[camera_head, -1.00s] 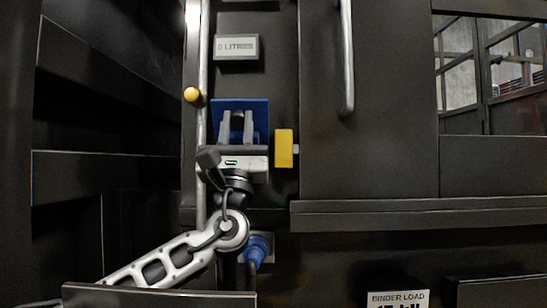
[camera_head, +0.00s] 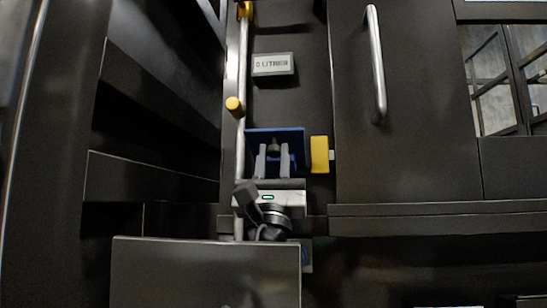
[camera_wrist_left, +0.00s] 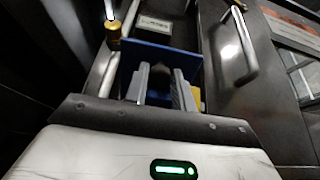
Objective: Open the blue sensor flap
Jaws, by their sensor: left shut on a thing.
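The blue sensor flap (camera_head: 293,137) sits on the dark machine front, left of a yellow block. In the left wrist view the blue flap (camera_wrist_left: 156,56) spreads behind the fingers and shows on both sides of them. My left gripper (camera_head: 273,158) is in front of the flap, its fingers pointing up and shut on a small dark knob (camera_head: 274,146). In the wrist view the left gripper (camera_wrist_left: 162,80) has the dark knob between its fingers. The lower part of the flap is hidden by the gripper. I cannot tell how far the flap is tilted. My right gripper is not in view.
A yellow block (camera_head: 319,154) is close right of the flap. A vertical rail with a yellow knob (camera_head: 234,105) runs close on the left. A litres display (camera_head: 272,64) is above. A door handle (camera_head: 376,64) is at the upper right.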

